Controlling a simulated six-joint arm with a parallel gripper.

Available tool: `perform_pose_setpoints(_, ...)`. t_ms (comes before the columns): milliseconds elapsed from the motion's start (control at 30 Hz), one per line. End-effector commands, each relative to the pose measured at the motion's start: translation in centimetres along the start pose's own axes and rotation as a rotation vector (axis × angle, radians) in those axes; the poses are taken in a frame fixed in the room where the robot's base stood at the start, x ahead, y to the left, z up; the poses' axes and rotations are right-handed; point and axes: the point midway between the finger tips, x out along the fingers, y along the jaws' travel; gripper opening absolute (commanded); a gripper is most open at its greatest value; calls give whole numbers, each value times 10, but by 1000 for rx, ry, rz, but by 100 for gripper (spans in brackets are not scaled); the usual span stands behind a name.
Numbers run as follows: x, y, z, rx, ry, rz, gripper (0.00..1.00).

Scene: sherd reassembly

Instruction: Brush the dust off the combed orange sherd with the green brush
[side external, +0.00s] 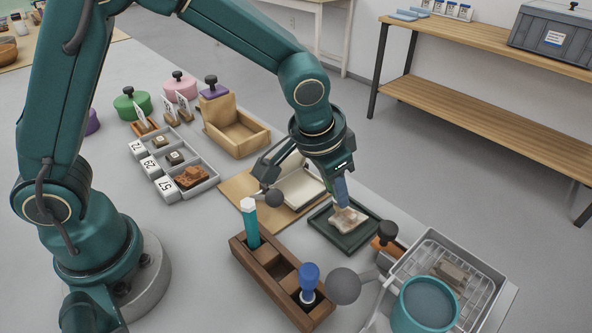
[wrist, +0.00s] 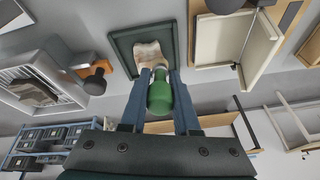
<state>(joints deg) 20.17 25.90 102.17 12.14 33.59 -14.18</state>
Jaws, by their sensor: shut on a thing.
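A pale tan sherd with faint orange tones (side external: 347,222) lies in a dark green tray (side external: 318,224); it looks pale as if dusty, and combing is too small to make out. The sherd (wrist: 150,52) also shows in the wrist view, beyond my fingertips. My gripper (side external: 341,192) points down just over the sherd. In the wrist view my gripper (wrist: 160,84) is shut on the green brush (wrist: 159,96), whose rounded green handle shows between the fingers. The brush tip is hidden, so I cannot tell if it touches the sherd.
A wooden rack (side external: 270,275) with a teal-handled and a blue-handled tool stands in front of the tray. A black-knobbed tool (side external: 387,235), a wire basket (side external: 440,250) and a teal cup (side external: 425,305) are at right.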

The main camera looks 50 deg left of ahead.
Motion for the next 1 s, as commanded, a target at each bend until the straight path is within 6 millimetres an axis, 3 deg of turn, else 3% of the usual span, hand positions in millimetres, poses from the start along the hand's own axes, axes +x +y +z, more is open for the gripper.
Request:
perform_pose_setpoints(600, 1, 34, -9, 0, 0, 1, 0)
perform_pose_setpoints(1000, 0, 8, -2, -4, -2, -1, 0)
